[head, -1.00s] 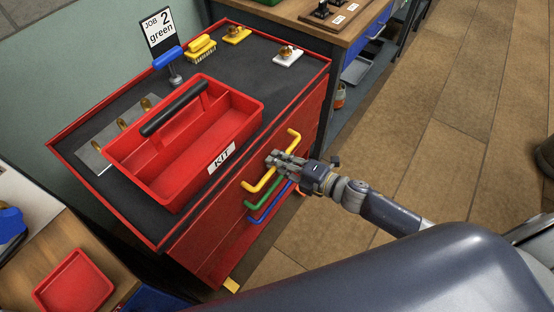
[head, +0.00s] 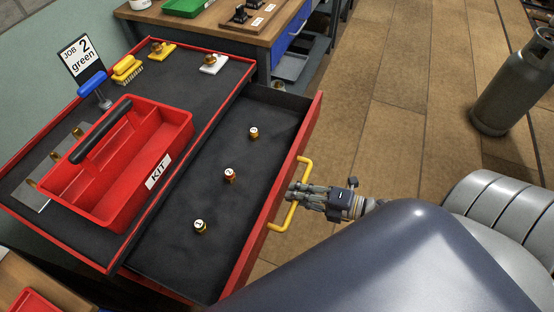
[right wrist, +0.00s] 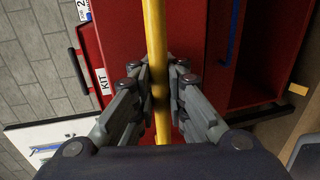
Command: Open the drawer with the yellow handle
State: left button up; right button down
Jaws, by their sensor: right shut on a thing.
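The yellow handle (head: 303,180) is on the front of the top drawer (head: 180,262) of a red cabinet. The drawer stands well out from the cabinet, and its dark inside shows. My right gripper (head: 292,192) is shut on the yellow handle near its middle. In the right wrist view the yellow handle (right wrist: 154,50) runs between the two fingers of the right gripper (right wrist: 161,92). Several small brass fittings with white labelled tops, such as one fitting (head: 230,175), stand in the drawer. My left gripper is not in view.
A red KIT tray (head: 172,130) with a black handle sits on the cabinet top. A job sign (head: 80,58), a yellow brush (head: 127,68) and small parts stand behind it. A gas cylinder (head: 510,90) stands on the floor at right. The floor between is clear.

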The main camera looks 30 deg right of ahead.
jog(key=shift+v, duration=1.6)
jog(key=shift+d+f, duration=0.1)
jog(key=shift+f, duration=0.1)
jog(key=c, duration=1.6)
grip_release()
jog(key=shift+c, duration=0.2)
jog(key=shift+f, duration=0.1)
jog(key=v, duration=1.2)
jog(key=shift+f, duration=0.1)
